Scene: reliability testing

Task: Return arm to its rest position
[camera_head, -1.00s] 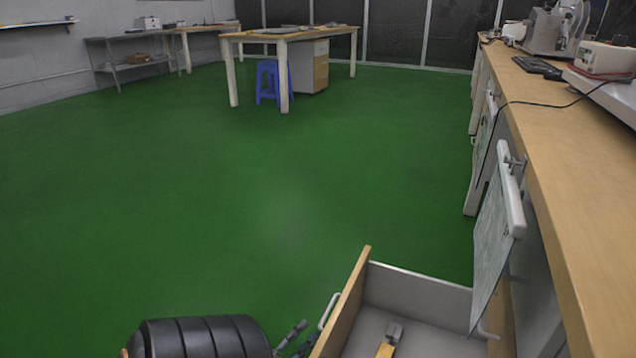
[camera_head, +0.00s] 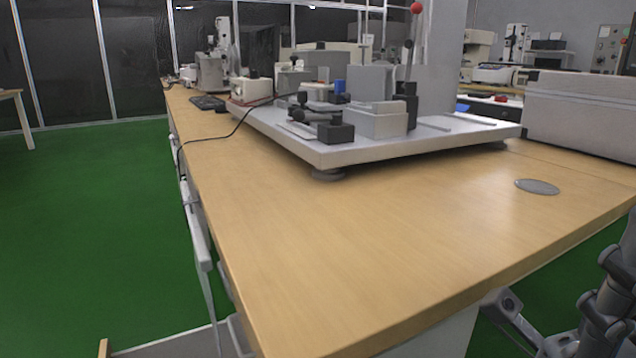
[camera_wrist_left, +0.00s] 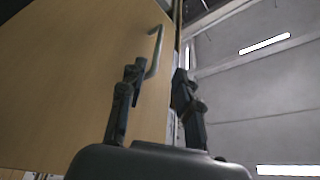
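My left gripper (camera_wrist_left: 158,90) shows in the left wrist view with its two dark fingers apart and nothing held between them. A wooden drawer front (camera_wrist_left: 75,80) with a metal bar handle (camera_wrist_left: 156,50) is beyond the fingers; the handle's lower end shows near the left finger, and I cannot tell whether they touch. My left arm is out of the head view. Dark jointed parts of my right arm (camera_head: 612,300) stand at the lower right of the head view, beside the bench; their finger state is unclear.
A wooden bench (camera_head: 350,240) fills the middle. It carries a white equipment platform (camera_head: 350,150), a keyboard (camera_head: 208,102) and a grey case (camera_head: 582,112). An open drawer (camera_head: 170,347) juts out at the lower left. Green floor (camera_head: 85,230) is clear on the left.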

